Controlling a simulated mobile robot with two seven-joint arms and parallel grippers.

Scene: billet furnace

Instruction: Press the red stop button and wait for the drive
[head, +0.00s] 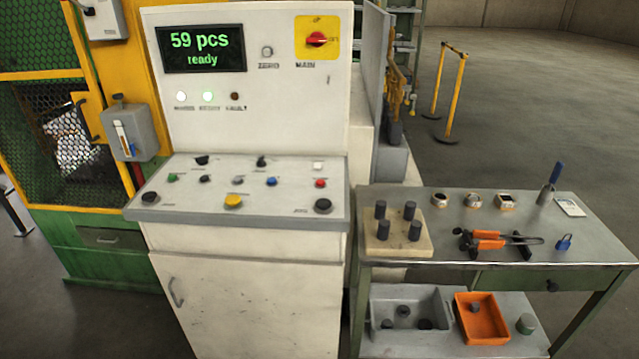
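The red stop button (320,183) is a small red cap at the right of the sloped panel (240,213) on the white control cabinet. A white button (318,166) sits just behind it and a large black button (322,205) in front of it. The display (201,48) reads "59 pcs ready" in green. Neither of my grippers is in the head view. Nothing covers the red button.
A yellow button (233,201), a blue button (271,182) and a green button (173,178) share the panel. A red rotary main switch (317,40) is above. A metal workbench (450,205) with tools stands at right, a yellow-framed mesh guard (75,150) at left.

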